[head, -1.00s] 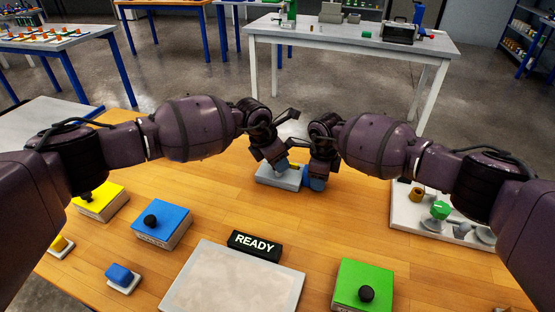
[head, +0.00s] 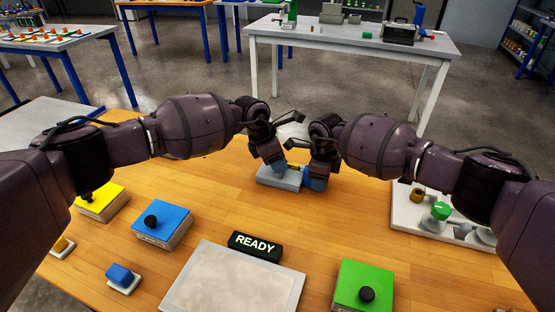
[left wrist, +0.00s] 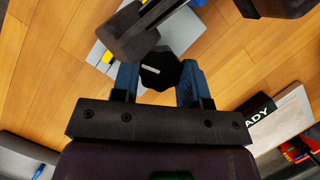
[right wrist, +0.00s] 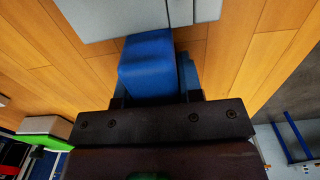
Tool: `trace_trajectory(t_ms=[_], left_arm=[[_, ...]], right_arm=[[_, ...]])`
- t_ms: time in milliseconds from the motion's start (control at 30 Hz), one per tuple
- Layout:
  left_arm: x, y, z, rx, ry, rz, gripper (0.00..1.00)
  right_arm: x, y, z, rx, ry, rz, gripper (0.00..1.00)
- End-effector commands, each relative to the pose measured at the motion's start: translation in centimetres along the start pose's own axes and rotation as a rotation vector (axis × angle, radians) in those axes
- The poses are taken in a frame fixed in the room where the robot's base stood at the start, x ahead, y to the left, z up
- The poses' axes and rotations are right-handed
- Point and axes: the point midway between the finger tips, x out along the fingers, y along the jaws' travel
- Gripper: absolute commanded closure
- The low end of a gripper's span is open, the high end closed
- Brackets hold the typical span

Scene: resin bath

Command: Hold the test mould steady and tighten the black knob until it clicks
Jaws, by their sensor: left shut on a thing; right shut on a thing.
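The test mould is a light grey block (head: 272,181) on the wooden bench in the head view, and it also shows in the left wrist view (left wrist: 192,34). My left gripper (head: 281,168) is over it. In the left wrist view its blue-padded fingers are shut on the black knob (left wrist: 159,71), which has a white mark. My right gripper (head: 315,184) is at the mould's right end. In the right wrist view it is shut on a blue block (right wrist: 147,66) against the grey mould (right wrist: 125,14). The hands hide much of the mould in the head view.
A black sign (head: 254,245) reads READY behind a pale plate (head: 230,282). Blue (head: 162,224), yellow (head: 101,202) and green (head: 363,287) boxes stand around it. A white board with fittings (head: 405,214) is at right. Bench between mould and sign is clear.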

Motion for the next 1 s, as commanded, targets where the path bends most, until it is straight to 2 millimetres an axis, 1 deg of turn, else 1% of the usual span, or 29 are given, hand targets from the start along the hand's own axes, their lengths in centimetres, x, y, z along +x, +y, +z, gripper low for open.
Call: trace_trajectory(t_ms=[33, 67, 200, 467, 567, 667, 767, 1000], left_arm=[[-0.1, 0.0, 0.1, 0.000, -0.001, 0.001, 0.83], [-0.1, 0.0, 0.1, 0.000, -0.001, 0.001, 0.55], [-0.1, 0.0, 0.0, 0.000, -0.001, 0.001, 0.33], [-0.1, 0.0, 0.0, 0.000, 0.000, 0.001, 0.33], [-0.4, 0.1, 0.0, 0.000, -0.001, 0.001, 0.33], [-1.4, 0.1, 0.0, 0.000, -0.001, 0.003, 0.33], [-3.1, 0.1, 0.0, 0.000, -0.001, 0.004, 0.33], [-7.7, 0.1, 0.0, 0.001, -0.001, 0.003, 0.33]], right_arm=[[-0.1, -0.1, 0.0, 0.001, 0.000, -0.001, 1.00], [-0.1, -0.1, 0.0, 0.001, 0.000, -0.001, 1.00], [-0.1, 0.0, 0.0, 0.001, 0.000, -0.001, 1.00], [-0.1, 0.0, 0.0, 0.001, -0.001, -0.001, 1.00], [-0.1, 0.0, 0.0, 0.001, -0.001, -0.001, 1.00], [-0.1, 0.0, 0.0, 0.001, -0.001, -0.001, 1.00], [-0.1, 0.0, 0.0, 0.001, -0.001, -0.001, 1.00], [-0.1, 0.0, 0.0, 0.001, -0.001, -0.001, 1.00]])
